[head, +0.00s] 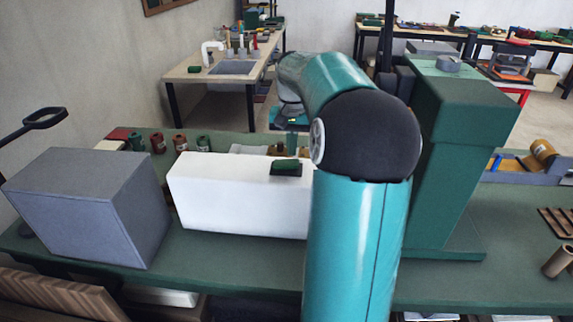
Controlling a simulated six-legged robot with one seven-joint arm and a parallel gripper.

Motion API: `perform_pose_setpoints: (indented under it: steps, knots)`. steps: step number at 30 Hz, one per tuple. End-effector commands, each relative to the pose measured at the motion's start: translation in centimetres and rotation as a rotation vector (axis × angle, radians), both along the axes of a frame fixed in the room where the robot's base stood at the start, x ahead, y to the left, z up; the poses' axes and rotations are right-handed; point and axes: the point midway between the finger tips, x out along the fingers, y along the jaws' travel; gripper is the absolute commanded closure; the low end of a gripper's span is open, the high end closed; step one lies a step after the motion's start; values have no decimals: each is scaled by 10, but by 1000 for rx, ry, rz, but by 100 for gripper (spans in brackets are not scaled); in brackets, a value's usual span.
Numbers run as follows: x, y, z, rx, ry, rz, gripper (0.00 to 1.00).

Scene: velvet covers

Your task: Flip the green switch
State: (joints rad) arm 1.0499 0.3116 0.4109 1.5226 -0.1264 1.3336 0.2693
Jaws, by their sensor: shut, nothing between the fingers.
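The picture is too small to tell which way the switch is set. My arm rises in front of the box's right end and hides it, then bends away to the back. I cannot make out my gripper's fingers, so its distance from the switch does not show.
A grey box (90,210) stands left on the green table (225,262). A tall green column (450,170) stands right of my arm. Several small jars (180,143) line the back edge. A blue-sided tray (515,168) and a brown cylinder (558,259) are at right.

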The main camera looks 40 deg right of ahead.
Motion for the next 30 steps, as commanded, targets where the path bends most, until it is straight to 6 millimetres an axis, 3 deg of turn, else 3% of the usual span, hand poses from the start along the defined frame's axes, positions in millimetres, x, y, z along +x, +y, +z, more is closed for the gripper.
perform_pose_setpoints:
  steps: [30]
  knots:
    - [0, 0, -7, 0, 0, 0, 100]
